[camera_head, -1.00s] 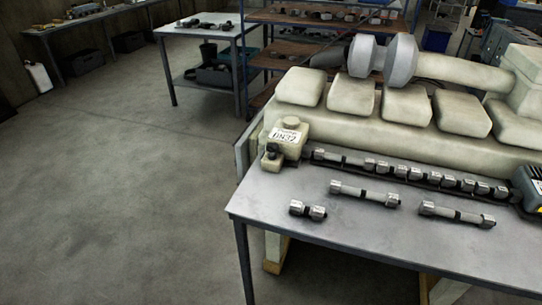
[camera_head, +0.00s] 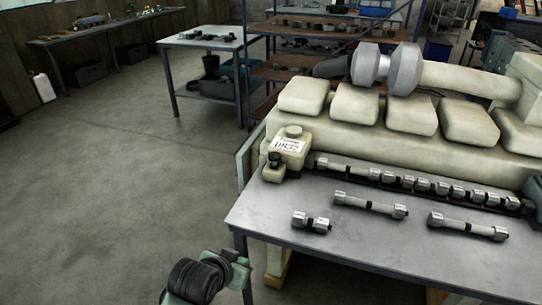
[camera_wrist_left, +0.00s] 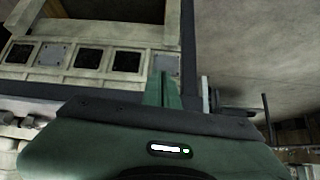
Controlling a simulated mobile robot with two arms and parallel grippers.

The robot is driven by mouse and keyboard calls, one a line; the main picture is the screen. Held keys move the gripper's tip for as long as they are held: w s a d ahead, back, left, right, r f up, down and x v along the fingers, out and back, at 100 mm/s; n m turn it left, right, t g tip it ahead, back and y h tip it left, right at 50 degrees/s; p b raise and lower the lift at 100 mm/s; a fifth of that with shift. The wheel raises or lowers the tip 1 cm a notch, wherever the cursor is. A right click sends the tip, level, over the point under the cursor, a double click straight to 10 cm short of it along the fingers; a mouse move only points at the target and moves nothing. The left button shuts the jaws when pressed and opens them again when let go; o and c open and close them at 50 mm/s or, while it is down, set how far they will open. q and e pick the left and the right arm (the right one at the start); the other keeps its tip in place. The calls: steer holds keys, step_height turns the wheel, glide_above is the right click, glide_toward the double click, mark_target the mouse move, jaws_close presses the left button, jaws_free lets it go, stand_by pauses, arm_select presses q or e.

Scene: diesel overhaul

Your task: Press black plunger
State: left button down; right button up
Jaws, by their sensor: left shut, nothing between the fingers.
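A small black knob (camera_head: 274,158), which looks like the black plunger, stands upright on a small cream block (camera_head: 272,173). The block sits at the table's back left corner, beside a cream reservoir with a label reading DN32 (camera_head: 289,145). My left gripper (camera_head: 208,278) shows in part at the bottom of the head view, green and black, left of the table, below and clear of the knob. In the left wrist view its green fingers (camera_wrist_left: 164,90) are shut together with nothing between them. I cannot make out the knob there. My right gripper is not in view.
The grey table (camera_head: 262,213) holds several metal bolts and a row of parts along a rail. A large cream engine block (camera_head: 425,160) stands behind. The floor (camera_head: 110,180) left of the table is clear. A second table (camera_head: 200,42) stands farther back.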

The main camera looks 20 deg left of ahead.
mark_target(274, 156)
arm_select(q)
steer(key=w+r+t, duration=0.1)
steer(key=w+r, duration=0.2)
steer(key=w, duration=0.1)
steer(key=w+a+r+t, duration=0.1)
steer(key=w+r, duration=0.3)
steer(key=w, duration=0.1)
steer(key=w+r+t, duration=0.2)
steer(key=w+r, duration=0.2)
steer(key=w, duration=0.1)
steer(key=shift+a+r+n, duration=0.15)
steer(key=shift+n, duration=0.25)
steer(key=w+r+t, duration=0.2)
steer(key=w+r, duration=0.4)
steer(key=r, duration=0.2)
steer(key=shift+w+a+t, duration=0.3)
steer(key=shift+a+t, duration=0.1)
steer(key=shift+a, duration=0.05)
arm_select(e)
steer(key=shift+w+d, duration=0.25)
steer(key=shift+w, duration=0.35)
arm_select(q)
steer(key=shift+w, duration=0.1)
